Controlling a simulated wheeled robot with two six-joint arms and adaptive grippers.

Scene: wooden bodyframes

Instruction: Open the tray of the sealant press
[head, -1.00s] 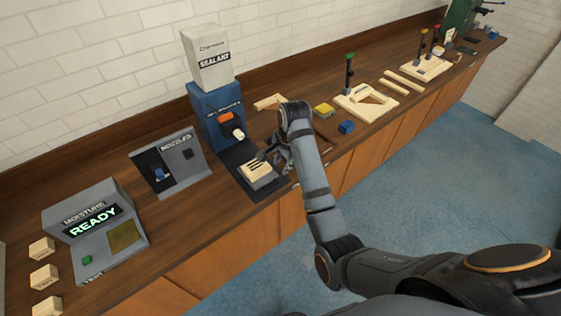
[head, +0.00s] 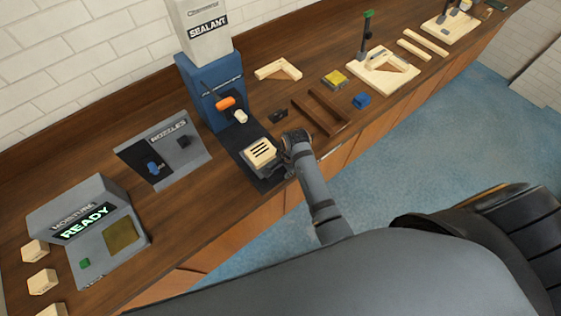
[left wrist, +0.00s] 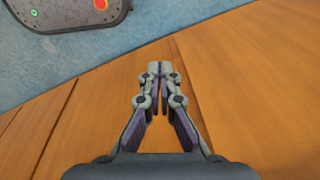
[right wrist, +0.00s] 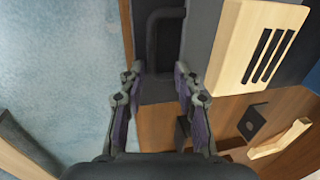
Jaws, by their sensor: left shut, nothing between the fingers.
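The sealant press (head: 198,88) is a blue machine with an orange lever and a white box labelled SEALANT. Its dark tray (head: 268,181) lies in front, bearing a pale wooden block (head: 261,152) with dark slots, which also shows in the right wrist view (right wrist: 250,50). A dark handle loop (right wrist: 151,40) stands at the tray's front. My right gripper (right wrist: 157,72) is open and empty, its fingertips at either side of the handle's near end; contact is unclear. In the head view it is partly hidden at the block's right. My left gripper (left wrist: 158,68) is shut and empty before wooden cabinet fronts.
A nozzle holder (head: 165,158) and a moisture meter (head: 88,225) reading READY stand left. A wooden corner piece (head: 278,70), brown open tray (head: 318,112), yellow item (head: 334,79) and blue block (head: 361,101) lie right of the press.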

